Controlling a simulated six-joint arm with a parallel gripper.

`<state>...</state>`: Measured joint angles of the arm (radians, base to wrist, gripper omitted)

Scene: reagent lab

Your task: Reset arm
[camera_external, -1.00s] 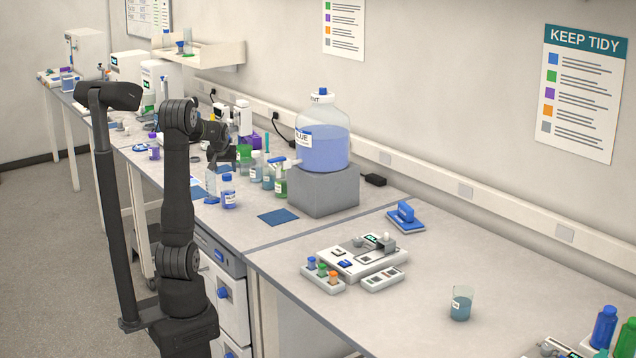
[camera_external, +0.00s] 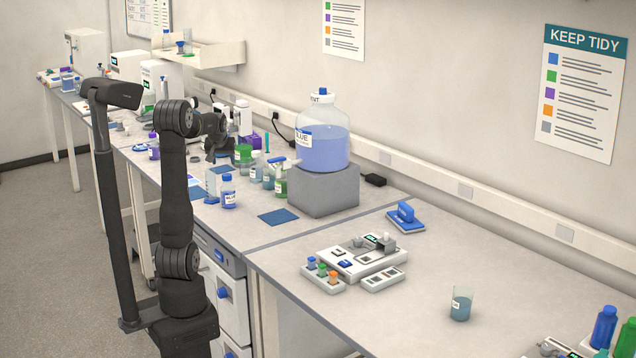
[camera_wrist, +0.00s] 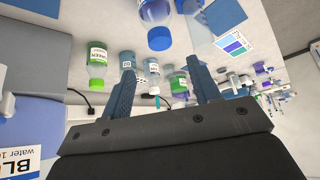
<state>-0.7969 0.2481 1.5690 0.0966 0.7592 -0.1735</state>
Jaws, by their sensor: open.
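My gripper (camera_wrist: 163,98) shows in the wrist view with its two dark blue fingers apart and nothing between them. In the external view my gripper (camera_external: 219,153) is above the far bench, left of the large blue carboy, and is small and partly hidden by my arm.
The blue carboy (camera_external: 322,148) stands on a grey block (camera_external: 325,190) right of my gripper. A blue-capped bottle (camera_external: 229,192) stands near the bench's front edge. A blue mat (camera_external: 278,216) lies on the bench. A beaker (camera_external: 461,303) stands on the nearer bench, with clear surface around it.

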